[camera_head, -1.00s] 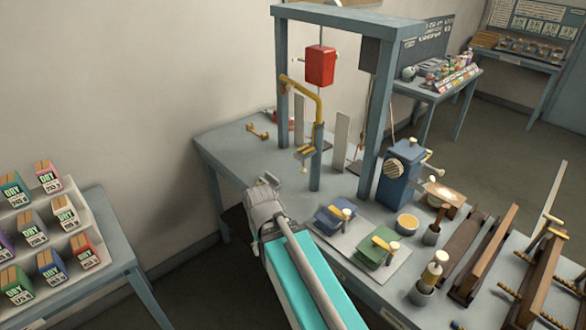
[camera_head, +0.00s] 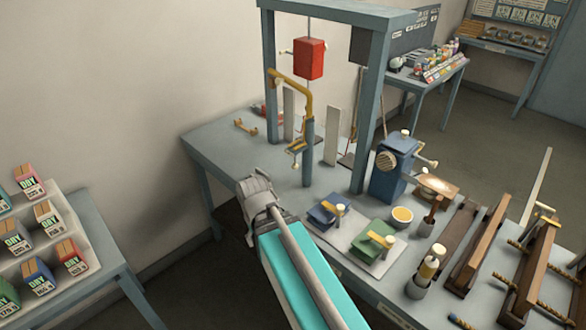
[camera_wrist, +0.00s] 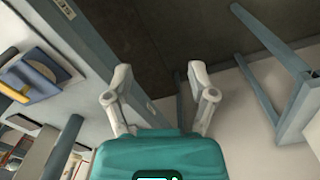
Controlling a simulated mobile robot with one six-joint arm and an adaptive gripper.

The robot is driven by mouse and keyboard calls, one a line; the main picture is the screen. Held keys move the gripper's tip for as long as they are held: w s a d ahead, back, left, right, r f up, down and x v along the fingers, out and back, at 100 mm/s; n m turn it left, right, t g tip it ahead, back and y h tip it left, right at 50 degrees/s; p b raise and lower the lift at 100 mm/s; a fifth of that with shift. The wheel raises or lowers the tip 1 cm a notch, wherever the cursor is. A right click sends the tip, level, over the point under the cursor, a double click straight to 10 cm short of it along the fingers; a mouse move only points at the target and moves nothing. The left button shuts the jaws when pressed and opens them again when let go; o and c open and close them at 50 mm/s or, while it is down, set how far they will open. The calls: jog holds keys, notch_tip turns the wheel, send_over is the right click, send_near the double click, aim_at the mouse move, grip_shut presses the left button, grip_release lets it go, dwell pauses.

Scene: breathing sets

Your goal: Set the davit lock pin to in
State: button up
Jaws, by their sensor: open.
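The davit is a blue post (camera_head: 307,155) with a yellow bent arm (camera_head: 300,86), standing on the grey-blue workbench (camera_head: 225,148). A small yellow fitting (camera_head: 297,146) sits low on the post; I cannot tell whether it is the lock pin or whether the pin is in or out. In the wrist view my gripper (camera_wrist: 158,75) is open and empty, its two pale fingers apart over dark floor beside the bench edge.
Blue (camera_head: 325,212) and green (camera_head: 373,240) blocks with yellow handles lie near the front edge. A box rack (camera_head: 78,215) stands at left.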

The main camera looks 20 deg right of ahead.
jog(key=w+d+f+m+h+b, duration=0.4)
jog(key=w+d+b, duration=0.1)
jog(key=w+d, duration=0.15)
jog(key=m+t+h+b, duration=0.2)
jog(key=m+h+b, duration=1.1)
jog(key=h, duration=0.1)
send_near(294, 165)
jog(key=a, duration=0.4)
jog(key=shift+d+f, duration=0.2)
jog(key=d, duration=0.9)
jog(key=w+d, duration=0.1)
jog(key=d, duration=0.3)
jog(key=shift+d, duration=0.4)
grip_shut()
